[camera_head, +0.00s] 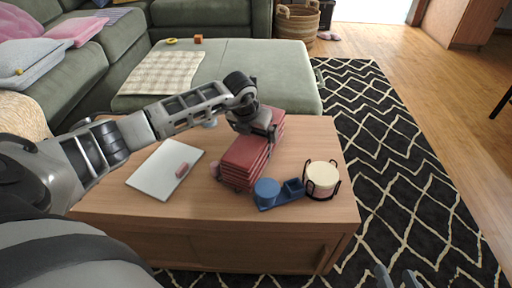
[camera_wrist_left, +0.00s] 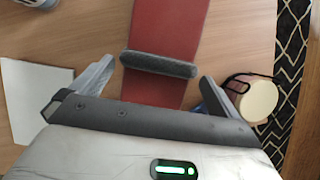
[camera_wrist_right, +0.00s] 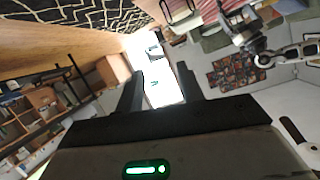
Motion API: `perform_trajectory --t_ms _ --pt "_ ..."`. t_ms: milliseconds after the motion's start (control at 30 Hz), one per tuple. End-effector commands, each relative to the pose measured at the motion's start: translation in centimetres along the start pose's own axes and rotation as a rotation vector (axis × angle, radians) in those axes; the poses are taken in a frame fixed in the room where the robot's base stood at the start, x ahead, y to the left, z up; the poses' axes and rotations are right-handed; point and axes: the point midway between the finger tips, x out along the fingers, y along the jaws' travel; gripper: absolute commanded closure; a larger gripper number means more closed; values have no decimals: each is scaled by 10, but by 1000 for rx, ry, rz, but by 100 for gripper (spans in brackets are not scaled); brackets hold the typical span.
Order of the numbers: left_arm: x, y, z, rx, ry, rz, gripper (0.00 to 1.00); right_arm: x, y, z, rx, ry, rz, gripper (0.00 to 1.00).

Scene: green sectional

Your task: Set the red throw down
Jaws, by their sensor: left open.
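The red throw (camera_head: 248,160) lies folded in a layered stack on the wooden coffee table. It also shows in the left wrist view (camera_wrist_left: 165,25) as a flat red strip between my left fingers. My left gripper (camera_wrist_left: 157,72) is open above the throw, with one finger to each side of it. A dark grey bar (camera_wrist_left: 158,64) lies across the throw in that view; I cannot tell what it is. In the head view my left wrist hides part of the throw. My right gripper (camera_wrist_right: 160,88) is open and empty, away from the table; its tips show at the head view's bottom edge (camera_head: 397,279).
The coffee table (camera_head: 110,200) also holds a silver laptop-like slab (camera_head: 160,172), a blue holder (camera_head: 278,195) and a cream candle (camera_head: 322,175) in a black wire stand. A green ottoman (camera_head: 270,75) stands behind. A patterned rug (camera_head: 400,150) lies to the right.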

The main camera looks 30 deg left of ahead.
Motion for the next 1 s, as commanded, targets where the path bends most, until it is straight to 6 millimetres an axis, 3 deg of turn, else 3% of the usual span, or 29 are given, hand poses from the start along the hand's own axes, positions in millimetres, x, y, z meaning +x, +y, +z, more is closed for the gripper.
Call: perform_trajectory --t_ms 400,700,900,1000 --pt "51 2 -2 -1 0 -2 0 0 -7 -4 47 75 -40 62" --pt "54 2 -1 1 -1 -1 0 -1 -9 -12 57 93 -50 62" --pt "53 2 -1 0 -1 -1 49 0 -9 -13 55 95 -49 62" --pt "52 2 0 0 -4 -2 54 0 -8 -12 56 93 -48 62"
